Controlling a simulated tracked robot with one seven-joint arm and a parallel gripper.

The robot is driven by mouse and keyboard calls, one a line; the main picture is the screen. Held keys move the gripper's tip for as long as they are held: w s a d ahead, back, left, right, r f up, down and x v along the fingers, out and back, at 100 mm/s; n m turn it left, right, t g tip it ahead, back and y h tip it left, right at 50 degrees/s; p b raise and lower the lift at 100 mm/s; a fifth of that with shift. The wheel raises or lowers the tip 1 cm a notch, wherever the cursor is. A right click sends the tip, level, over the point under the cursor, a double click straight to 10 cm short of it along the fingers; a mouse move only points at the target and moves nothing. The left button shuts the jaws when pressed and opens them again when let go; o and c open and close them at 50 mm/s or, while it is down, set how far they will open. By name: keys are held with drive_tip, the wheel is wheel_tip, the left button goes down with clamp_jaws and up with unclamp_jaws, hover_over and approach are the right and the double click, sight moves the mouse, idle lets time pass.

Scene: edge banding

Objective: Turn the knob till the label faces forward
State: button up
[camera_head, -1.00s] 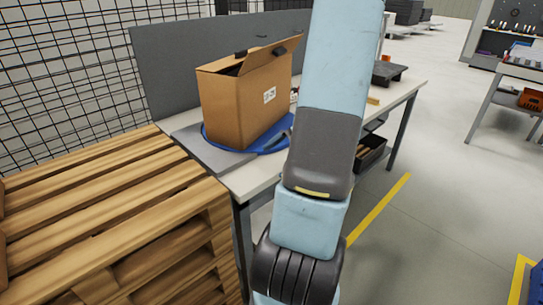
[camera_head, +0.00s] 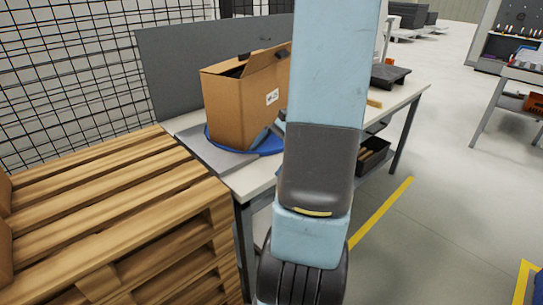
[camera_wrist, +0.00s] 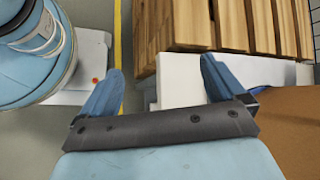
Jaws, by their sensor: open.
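A brown cardboard box (camera_head: 232,108) with open flaps stands upright on a blue round turntable (camera_head: 262,146) on the bench. A small white label (camera_head: 272,97) is on the box's right-hand face, turned toward the right of the head view. I cannot make out the knob; my arm covers part of the turntable's right side. In the wrist view my gripper (camera_wrist: 160,70) is open, its two blue fingers apart with nothing between them. The box (camera_wrist: 292,130) shows there at the lower right, beside the right finger.
A stacked wooden pallet (camera_head: 110,220) stands at the left, close to the bench (camera_head: 258,178). A grey panel (camera_head: 190,65) rises behind the box. A dark bin (camera_head: 374,155) sits under the bench. Open floor (camera_head: 430,220) lies to the right.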

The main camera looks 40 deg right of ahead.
drive_tip(key=s+d+f+m+t+h, duration=0.3)
drive_tip(key=d+f+m+t, duration=0.5)
drive_tip(key=d+f+m, duration=0.3)
drive_tip(key=s+d+f+m+t+h, duration=0.4)
drive_tip(key=d+f+m+t, duration=0.4)
drive_tip(key=d+f+m, duration=0.3)
drive_tip(key=shift+n, duration=0.5)
drive_tip(key=w, duration=1.4)
drive_tip(key=shift+a+f, duration=0.15)
drive_tip(key=shift+a, duration=0.1)
drive_tip(key=shift+c, duration=0.5)
drive_tip(key=c, duration=0.9)
